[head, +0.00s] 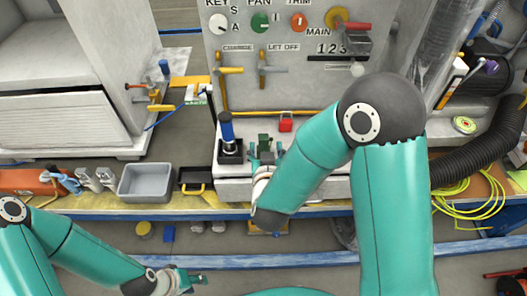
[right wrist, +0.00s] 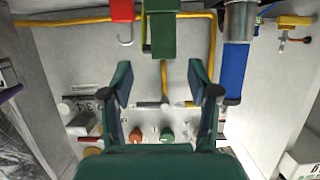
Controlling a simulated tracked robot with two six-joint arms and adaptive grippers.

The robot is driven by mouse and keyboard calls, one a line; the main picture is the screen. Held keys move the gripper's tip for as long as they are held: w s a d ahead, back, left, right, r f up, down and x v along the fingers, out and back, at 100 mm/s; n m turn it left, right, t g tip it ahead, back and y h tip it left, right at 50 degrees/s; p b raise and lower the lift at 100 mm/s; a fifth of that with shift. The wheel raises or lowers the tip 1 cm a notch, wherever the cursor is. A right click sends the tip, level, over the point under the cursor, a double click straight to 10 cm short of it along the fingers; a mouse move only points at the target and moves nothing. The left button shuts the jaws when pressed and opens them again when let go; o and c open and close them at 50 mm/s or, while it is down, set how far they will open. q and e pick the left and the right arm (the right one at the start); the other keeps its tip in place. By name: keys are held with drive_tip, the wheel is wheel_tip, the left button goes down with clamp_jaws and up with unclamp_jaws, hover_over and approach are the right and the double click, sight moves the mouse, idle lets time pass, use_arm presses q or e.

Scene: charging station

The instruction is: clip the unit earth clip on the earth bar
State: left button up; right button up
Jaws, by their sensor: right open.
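A green block (right wrist: 161,35), which looks like the unit earth clip, stands upright with a yellow line behind it; it also shows in the head view (head: 264,142). My right gripper (head: 266,153) is at this block on the ledge. Its two green fingers are apart in the right wrist view (right wrist: 163,82), with the block beyond them and no visible grip on it.
A blue-handled post (head: 226,127) stands just left of my right gripper. A red padlock (head: 286,122) hangs to its right. A grey bin (head: 146,182) and a black tray (head: 194,180) stand on the ledge. My right arm hides part of the panel.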

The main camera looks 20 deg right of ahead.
sight(264, 140)
drive_tip(key=shift+a+p+x, duration=0.1)
drive_tip(key=shift+p+x, duration=0.2)
drive_tip(key=shift+x, duration=1.2)
drive_tip(key=shift+a+p+x, duration=0.15)
drive_tip(key=shift+p+x, duration=0.1)
drive_tip(key=shift+x, duration=1.3)
drive_tip(key=shift+w+r, duration=0.1)
drive_tip(key=shift+r, duration=0.05)
clamp_jaws()
